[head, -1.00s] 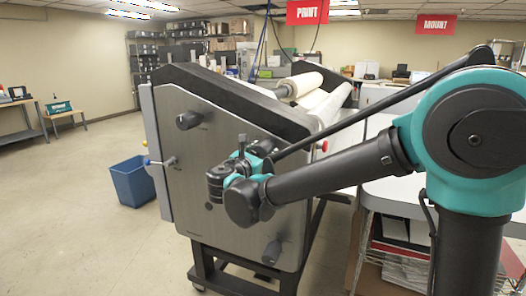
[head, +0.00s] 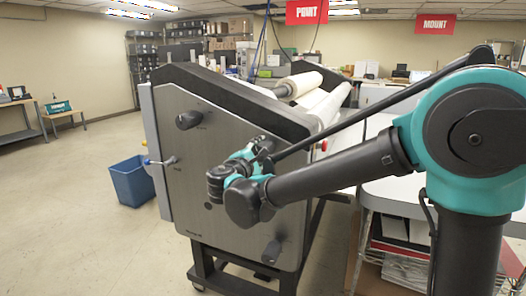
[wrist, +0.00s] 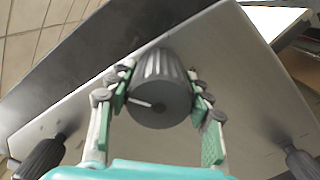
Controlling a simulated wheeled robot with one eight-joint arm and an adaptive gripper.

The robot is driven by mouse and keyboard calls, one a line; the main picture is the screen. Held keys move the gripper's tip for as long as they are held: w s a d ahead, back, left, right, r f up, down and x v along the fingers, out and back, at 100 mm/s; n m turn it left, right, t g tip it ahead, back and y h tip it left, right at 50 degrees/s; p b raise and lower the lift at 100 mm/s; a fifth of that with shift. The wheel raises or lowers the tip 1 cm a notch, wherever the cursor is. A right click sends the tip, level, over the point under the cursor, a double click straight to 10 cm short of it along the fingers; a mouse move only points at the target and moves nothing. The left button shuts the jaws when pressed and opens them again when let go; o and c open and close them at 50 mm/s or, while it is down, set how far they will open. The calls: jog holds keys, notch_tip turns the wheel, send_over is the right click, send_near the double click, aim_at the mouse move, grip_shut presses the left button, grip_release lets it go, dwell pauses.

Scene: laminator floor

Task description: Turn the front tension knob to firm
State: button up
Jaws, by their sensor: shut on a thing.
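A dark ribbed round knob (wrist: 158,70) with a white pointer line on its face sits on the laminator's grey side panel (head: 190,215). The pointer line points left in the wrist view. My gripper (wrist: 161,92) is shut on this knob, with a green-padded finger on either side. In the head view my gripper (head: 262,150) is at the upper right of the panel and hides most of the knob. The setting marks around it cannot be read.
Other black knobs are on the panel, at upper left (head: 188,120) and lower right (head: 271,252). A blue bin (head: 132,182) stands on open floor to the left. A white table is to the right.

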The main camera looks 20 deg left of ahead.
jog(key=shift+m, duration=1.6)
jog(key=shift+f, duration=0.1)
jog(key=o, duration=1.1)
jog(key=shift+s, duration=0.1)
jog(key=s, duration=0.8)
jog(key=s+a, duration=0.1)
jog(key=s, duration=0.3)
jog(key=shift+w, duration=0.1)
